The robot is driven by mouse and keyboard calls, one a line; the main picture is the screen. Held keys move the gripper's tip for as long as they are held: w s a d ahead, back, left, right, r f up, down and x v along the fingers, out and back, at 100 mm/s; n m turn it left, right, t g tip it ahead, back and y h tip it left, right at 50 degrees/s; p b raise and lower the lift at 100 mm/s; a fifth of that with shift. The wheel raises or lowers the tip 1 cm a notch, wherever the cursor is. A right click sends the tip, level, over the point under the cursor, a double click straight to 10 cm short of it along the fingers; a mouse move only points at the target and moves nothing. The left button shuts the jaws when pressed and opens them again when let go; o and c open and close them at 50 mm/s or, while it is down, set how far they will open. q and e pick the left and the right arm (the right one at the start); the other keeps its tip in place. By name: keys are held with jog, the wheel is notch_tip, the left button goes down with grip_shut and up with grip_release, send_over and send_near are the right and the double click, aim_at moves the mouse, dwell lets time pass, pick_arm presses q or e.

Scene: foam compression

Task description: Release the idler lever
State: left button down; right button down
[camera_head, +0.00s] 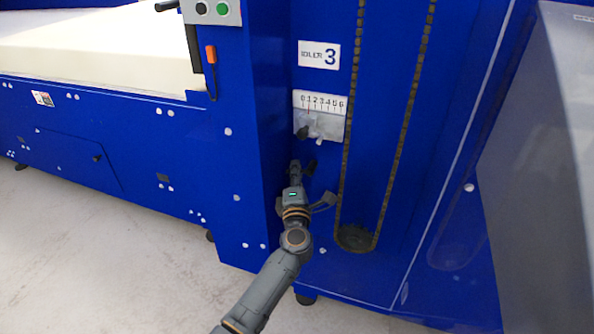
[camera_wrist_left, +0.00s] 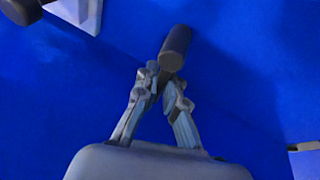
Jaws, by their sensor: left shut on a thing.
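The idler lever's dark cylindrical handle (camera_head: 311,167) is low on the blue panel, below the number scale. It also shows in the left wrist view (camera_wrist_left: 175,47), tilted, with its lower end between the fingertips. My left gripper (camera_head: 296,164) reaches up to it from below. In the left wrist view the fingers (camera_wrist_left: 163,77) converge and are shut on the handle's lower end. The rest of the lever's linkage cannot be made out. My right gripper is in neither view.
A white scale plate (camera_head: 334,102) with a grey bracket (camera_head: 327,125) and a dark knob (camera_head: 302,133) is above the handle. A chain loop (camera_head: 402,130) hangs to the right. A blue column (camera_head: 240,150) stands at left.

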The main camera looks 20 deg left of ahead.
pick_arm(q)
jog(key=shift+f, duration=0.1)
jog(key=c, duration=1.7)
grip_release()
jog(key=v, duration=1.2)
